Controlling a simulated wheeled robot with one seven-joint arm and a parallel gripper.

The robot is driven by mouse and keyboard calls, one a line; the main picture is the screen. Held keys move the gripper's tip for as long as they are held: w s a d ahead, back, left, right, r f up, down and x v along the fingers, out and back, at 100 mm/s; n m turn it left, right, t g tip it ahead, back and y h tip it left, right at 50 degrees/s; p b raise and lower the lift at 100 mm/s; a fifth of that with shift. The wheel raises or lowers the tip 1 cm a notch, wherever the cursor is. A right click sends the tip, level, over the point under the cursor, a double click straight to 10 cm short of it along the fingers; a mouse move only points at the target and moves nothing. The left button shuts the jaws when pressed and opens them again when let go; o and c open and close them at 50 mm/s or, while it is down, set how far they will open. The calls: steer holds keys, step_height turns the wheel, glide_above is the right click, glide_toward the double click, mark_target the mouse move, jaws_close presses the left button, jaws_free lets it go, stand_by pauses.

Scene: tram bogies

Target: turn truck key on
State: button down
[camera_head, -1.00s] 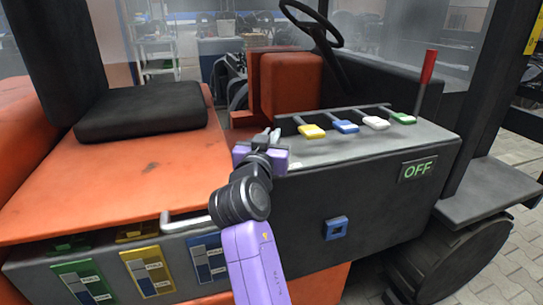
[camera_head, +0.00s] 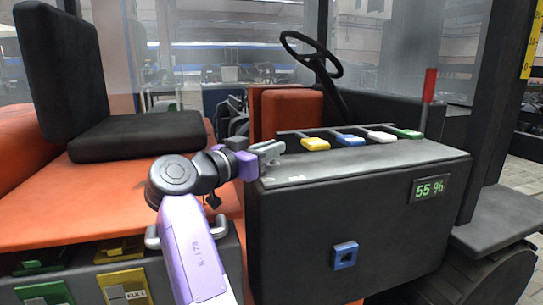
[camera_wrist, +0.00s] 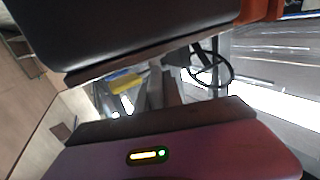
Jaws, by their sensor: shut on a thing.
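My gripper (camera_head: 268,153) is at the left end of the top of the truck's dark console (camera_head: 340,215), next to the orange seat base. It is shut on a small grey piece there, taken to be the truck key, mostly hidden between the fingers. In the wrist view the two dark jaws of my gripper (camera_wrist: 160,92) lie above and below a narrow gap, with grey parts between them. The display (camera_head: 429,188) on the console front is lit green and reads 55 %.
Yellow (camera_head: 315,144), blue (camera_head: 349,140), white (camera_head: 382,136) and green (camera_head: 409,133) levers line the console top. A red-handled lever (camera_head: 429,86) stands at right. The steering wheel (camera_head: 311,55) is behind. A black seat (camera_head: 140,134) is at left.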

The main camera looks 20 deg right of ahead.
stand_by(0.3)
steer(key=shift+f, duration=0.1)
steer(key=c, duration=1.5)
jaws_free()
steer(key=shift+p+v, duration=0.55)
steer(key=shift+v, duration=3.35)
steer(key=shift+w, duration=0.1)
